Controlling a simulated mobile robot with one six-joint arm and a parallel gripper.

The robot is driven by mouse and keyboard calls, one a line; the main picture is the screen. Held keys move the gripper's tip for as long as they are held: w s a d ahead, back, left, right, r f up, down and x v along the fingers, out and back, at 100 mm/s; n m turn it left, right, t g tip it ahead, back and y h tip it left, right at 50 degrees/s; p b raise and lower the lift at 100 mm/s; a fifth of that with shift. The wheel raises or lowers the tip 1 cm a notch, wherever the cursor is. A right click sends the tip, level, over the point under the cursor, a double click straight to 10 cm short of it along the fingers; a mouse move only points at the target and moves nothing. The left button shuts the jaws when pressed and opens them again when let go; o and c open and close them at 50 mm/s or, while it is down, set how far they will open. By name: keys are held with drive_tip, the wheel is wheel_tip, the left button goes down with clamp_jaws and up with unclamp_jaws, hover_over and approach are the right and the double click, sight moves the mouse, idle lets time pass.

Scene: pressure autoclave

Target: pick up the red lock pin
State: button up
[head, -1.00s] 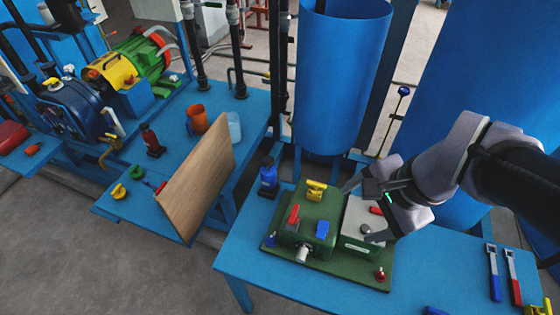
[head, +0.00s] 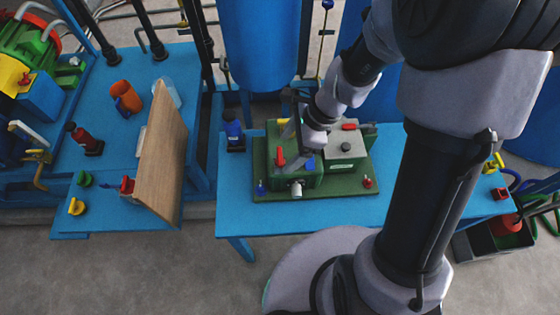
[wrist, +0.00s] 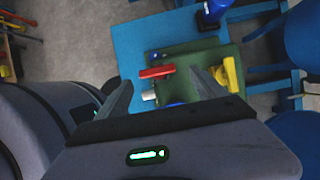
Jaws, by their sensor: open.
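Several red parts show on the green machine (head: 296,180); I cannot tell for sure which is the lock pin. A red lever-shaped part (head: 280,157) stands on its left block. A red bar (head: 348,126) lies at the back of the grey box (head: 345,146). A small red knob (head: 367,182) sits on the base plate's front right corner. My gripper (head: 294,132) is open above the left block and hides part of it. In the wrist view, the red lever part (wrist: 157,72) appears between the open fingers, with a yellow part (wrist: 230,75) right of them.
A blue bottle (head: 233,131) stands left of the machine on the blue table (head: 232,205). A wooden board (head: 161,157) stands upright on the left table. A blue tank (head: 259,45) rises behind. My arm covers the table's right part.

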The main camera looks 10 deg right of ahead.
sight(280, 158)
drive_tip(key=b+x, duration=0.3)
drive_tip(key=x, duration=0.2)
drive_tip(key=shift+s+a+f, duration=0.15)
drive_tip(key=shift+a+f, duration=0.05)
drive_tip(key=shift+f, duration=0.05)
drive_tip(key=shift+r, duration=0.2)
drive_tip(key=c, duration=1.5)
